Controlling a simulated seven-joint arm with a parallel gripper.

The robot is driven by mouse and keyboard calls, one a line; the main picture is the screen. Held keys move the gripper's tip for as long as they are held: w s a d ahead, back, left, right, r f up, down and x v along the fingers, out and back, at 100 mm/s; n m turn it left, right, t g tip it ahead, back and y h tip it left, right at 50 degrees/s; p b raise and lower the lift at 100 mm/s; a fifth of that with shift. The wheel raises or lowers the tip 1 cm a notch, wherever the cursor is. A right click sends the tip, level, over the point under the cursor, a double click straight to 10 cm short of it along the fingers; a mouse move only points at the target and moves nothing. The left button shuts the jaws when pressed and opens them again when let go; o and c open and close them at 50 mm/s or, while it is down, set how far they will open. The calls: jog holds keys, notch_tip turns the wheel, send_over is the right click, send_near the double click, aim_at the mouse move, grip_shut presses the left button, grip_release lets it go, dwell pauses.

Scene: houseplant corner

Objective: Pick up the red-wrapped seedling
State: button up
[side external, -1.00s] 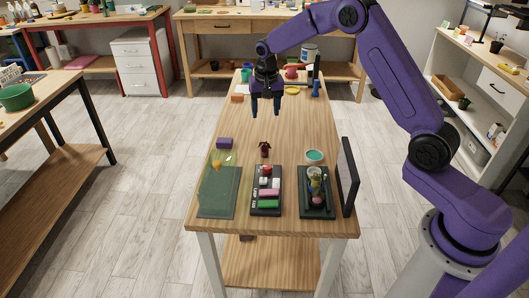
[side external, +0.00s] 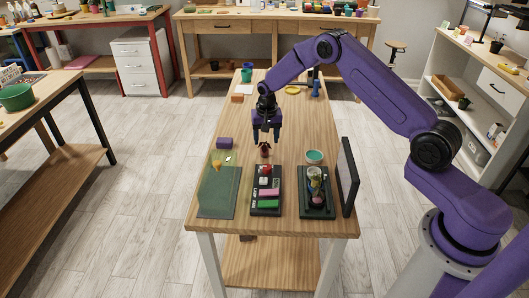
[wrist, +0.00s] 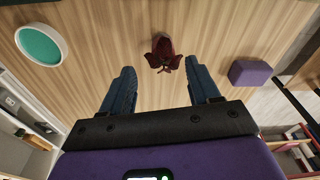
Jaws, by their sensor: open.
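A small dark-red thing (side external: 265,151), which looks like the red-wrapped seedling, stands on the wooden table near its middle. It also shows in the wrist view (wrist: 163,50), just beyond and between my fingertips. My gripper (side external: 266,139) is open and points down, its blue fingers just above or behind the seedling in the side view. In the wrist view my gripper (wrist: 160,69) has an empty gap between its fingers. I cannot tell the exact height between fingertips and seedling.
A purple block (side external: 224,143) and a teal round dish (side external: 314,154) flank the seedling. Table around the seedling is clear.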

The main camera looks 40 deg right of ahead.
aim_at(264, 147)
jog(key=f, duration=0.4)
jog(key=shift+w+a, duration=0.1)
jog(key=shift+a, duration=0.1)
jog(key=shift+w+f, duration=0.1)
jog(key=shift+f, duration=0.55)
jog(key=c, duration=1.1)
